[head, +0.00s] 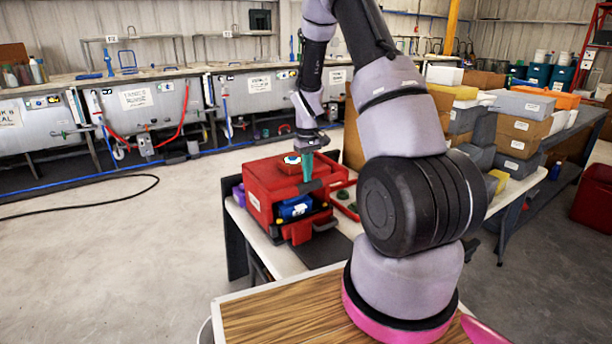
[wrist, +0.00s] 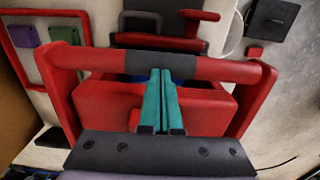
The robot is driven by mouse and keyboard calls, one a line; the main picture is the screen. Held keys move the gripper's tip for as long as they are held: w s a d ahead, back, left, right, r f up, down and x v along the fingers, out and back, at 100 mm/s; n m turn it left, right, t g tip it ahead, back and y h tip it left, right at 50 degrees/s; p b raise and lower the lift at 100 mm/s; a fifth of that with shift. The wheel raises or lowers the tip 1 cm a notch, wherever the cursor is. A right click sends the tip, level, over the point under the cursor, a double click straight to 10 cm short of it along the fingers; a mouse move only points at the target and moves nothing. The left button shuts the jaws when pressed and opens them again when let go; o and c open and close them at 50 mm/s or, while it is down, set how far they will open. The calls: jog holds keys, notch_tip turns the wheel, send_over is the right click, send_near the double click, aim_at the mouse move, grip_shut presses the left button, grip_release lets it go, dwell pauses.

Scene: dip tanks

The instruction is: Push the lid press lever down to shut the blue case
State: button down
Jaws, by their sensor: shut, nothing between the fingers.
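The red lid press (head: 262,180) stands on the table. Its lever (wrist: 105,62) crosses the wrist view as a red bar with a dark grey middle grip and red side arms. The blue case (head: 295,208) sits low in the front opening of the press; in the wrist view only a sliver of blue shows behind the bar. My gripper (head: 307,176) points down at the press, its teal fingers together and empty. In the wrist view the fingertips (wrist: 160,73) overlap the lower edge of the grey grip. I cannot tell whether they touch it.
A red tray (head: 351,214) with dark green pieces lies right of the press. A purple piece (head: 238,195) is at its left. Stacked boxes (head: 520,125) fill the bench behind my arm. Open floor (head: 130,250) lies to the left.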

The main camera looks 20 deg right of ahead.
jog(key=shift+w+f, duration=0.15)
jog(key=shift+f, duration=0.8)
jog(key=shift+w+f, duration=0.1)
jog(key=shift+f, duration=0.85)
notch_tip(320, 180, up, 13)
jog(key=shift+r, duration=0.1)
dwell(0.5)
jog(key=s+a+r+m+t+y, duration=0.1)
jog(key=s+a+r+m+t, duration=0.15)
jog(key=s+r, duration=0.5)
jog(key=s+a+r+m+t, duration=0.1)
jog(key=s+a+r, duration=0.25)
jog(key=r, duration=0.75)
jog(key=s+a+r+m+t, duration=0.1)
jog(key=s+r+t, duration=0.1)
jog(key=s, duration=0.6)
jog(key=s+a+r+m+t+y, duration=0.1)
jog(key=s+r, duration=0.3)
jog(key=s, duration=0.4)
jog(key=shift+s+a+r+m+t, duration=0.35)
jog(key=shift+a+r+m, duration=0.1)
jog(key=shift+a, duration=0.1)
